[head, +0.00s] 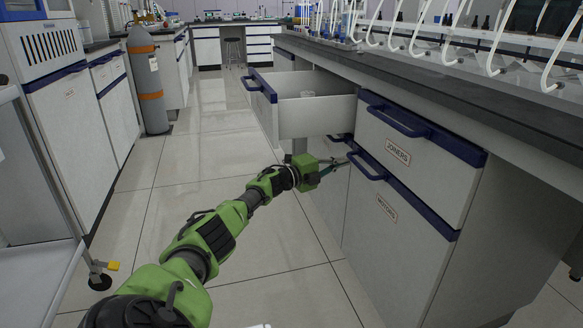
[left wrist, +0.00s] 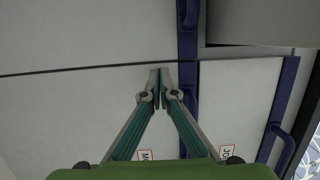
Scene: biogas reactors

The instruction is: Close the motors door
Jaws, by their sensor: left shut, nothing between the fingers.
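The motors door (head: 385,245) is the lower white panel on the right in the head view, with a blue top strip, a blue handle (head: 368,168) and a MOTORS label. It looks flush or nearly flush with the cabinet front; a small gap cannot be ruled out. My left gripper (head: 345,162) is shut and empty, its tips beside the far end of that handle; contact cannot be told. In the left wrist view the closed fingertips (left wrist: 160,76) lie over the white fronts near a dark seam. The motors door (left wrist: 125,110) shows there with its label partly covered.
The JOINERS drawer (head: 415,150) above is closed. Beyond it, a white drawer (head: 318,117) stands pulled out into the aisle. A grey gas cylinder (head: 148,85) stands across the aisle. The tiled floor (head: 190,165) between the cabinet rows is mostly clear.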

